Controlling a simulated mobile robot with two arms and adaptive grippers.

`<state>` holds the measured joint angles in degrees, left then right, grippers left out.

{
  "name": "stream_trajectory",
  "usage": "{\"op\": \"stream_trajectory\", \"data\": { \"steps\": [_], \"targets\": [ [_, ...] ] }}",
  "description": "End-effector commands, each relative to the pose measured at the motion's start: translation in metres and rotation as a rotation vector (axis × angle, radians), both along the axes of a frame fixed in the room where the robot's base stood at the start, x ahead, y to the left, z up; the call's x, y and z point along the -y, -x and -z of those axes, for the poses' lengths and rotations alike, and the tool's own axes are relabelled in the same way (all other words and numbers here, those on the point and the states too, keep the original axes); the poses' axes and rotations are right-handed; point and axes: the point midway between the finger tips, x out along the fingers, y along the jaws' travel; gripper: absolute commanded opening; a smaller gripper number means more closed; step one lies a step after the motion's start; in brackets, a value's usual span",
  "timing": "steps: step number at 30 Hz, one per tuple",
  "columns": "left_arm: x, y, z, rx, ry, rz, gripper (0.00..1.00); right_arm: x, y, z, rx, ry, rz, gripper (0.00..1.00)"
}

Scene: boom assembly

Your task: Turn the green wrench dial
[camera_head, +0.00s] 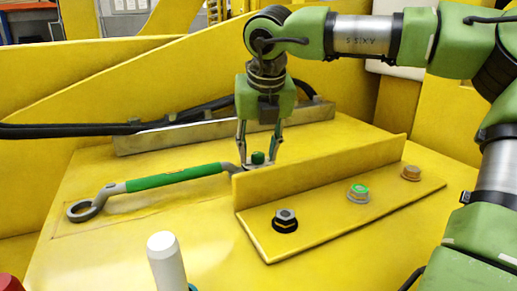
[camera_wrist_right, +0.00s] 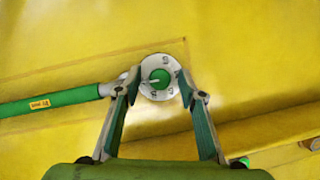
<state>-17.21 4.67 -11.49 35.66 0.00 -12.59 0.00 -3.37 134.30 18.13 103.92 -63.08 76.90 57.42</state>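The green-handled wrench (camera_head: 165,179) lies on the yellow surface, its ring end at the left. Its dial (camera_head: 257,157) is at the right end, with a green knob on top. In the right wrist view the dial (camera_wrist_right: 160,78) is a pale numbered disc with a green centre, and the green handle (camera_wrist_right: 50,102) runs off to the left. My right gripper (camera_head: 259,150) points down over the dial. In the right wrist view its fingertips (camera_wrist_right: 160,85) are apart, one on each side of the dial; whether they touch it is unclear. My left gripper is not in view.
An upright yellow flange (camera_head: 320,172) stands just right of the dial. Beyond it are a dark bolt (camera_head: 285,220), a green-topped bolt (camera_head: 358,193) and a brown bolt (camera_head: 411,173). Black cables (camera_head: 70,130) run behind. A white cylinder (camera_head: 165,262) stands in front.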

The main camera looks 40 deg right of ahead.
Motion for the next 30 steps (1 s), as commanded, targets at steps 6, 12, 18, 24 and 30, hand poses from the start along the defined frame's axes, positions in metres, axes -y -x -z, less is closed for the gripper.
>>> {"op": "stream_trajectory", "data": {
  "steps": [6, 12, 18, 24, 30],
  "targets": [
    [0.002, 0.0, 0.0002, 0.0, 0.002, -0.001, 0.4, -0.0001, 0.0001, -0.0001, 0.0, 0.0, 0.0, 0.16],
    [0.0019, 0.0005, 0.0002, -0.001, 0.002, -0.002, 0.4, -0.0001, 0.0001, -0.0003, 0.0, 0.0, 0.0, 0.0],
    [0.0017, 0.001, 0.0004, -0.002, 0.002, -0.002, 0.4, 0.0001, 0.0002, -0.0004, 0.001, -0.001, -0.021, 0.0],
    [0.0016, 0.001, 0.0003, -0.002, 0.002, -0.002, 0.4, 0.0007, 0.0006, -0.0003, -0.001, -0.002, -0.107, 0.0],
    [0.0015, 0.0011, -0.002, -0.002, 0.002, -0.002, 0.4, 0.0015, 0.0009, -0.0007, 0.001, -0.004, -0.261, 0.0]
  ]
}}
